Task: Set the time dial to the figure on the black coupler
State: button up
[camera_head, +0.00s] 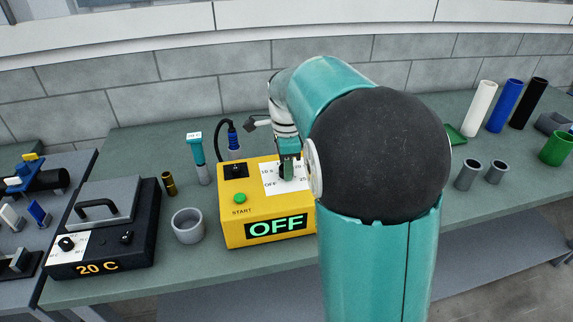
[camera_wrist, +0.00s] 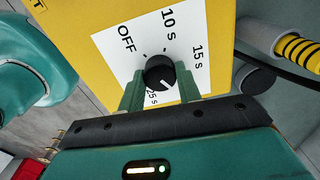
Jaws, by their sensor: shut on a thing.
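The time dial (camera_wrist: 160,72) is a black knob on a white scale plate on the yellow box (camera_head: 240,200). In the wrist view the plate shows OFF, 10 s, 15 s and a partly hidden 25 s. The knob's white mark seems to point down and right, away from OFF. The box's display (camera_head: 277,226) reads OFF. My gripper (camera_head: 288,172) reaches down on the plate; its green fingers (camera_wrist: 160,86) are shut on the dial from both sides. A black cylinder (camera_head: 527,104) stands at the far right; I cannot tell whether it is the coupler, and no figure is readable.
A green START button (camera_head: 240,198) and a black socket (camera_head: 236,170) are on the box. A grey cup (camera_head: 188,227) and a hotplate reading 20 C (camera_head: 100,266) stand to the left. White (camera_head: 480,108) and blue (camera_head: 504,106) cylinders stand right. My arm hides the box's right side.

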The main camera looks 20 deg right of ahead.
jog(key=o, duration=1)
jog(key=shift+r, duration=0.1)
notch_tip(320, 180, up, 14)
jog(key=shift+f, duration=0.2)
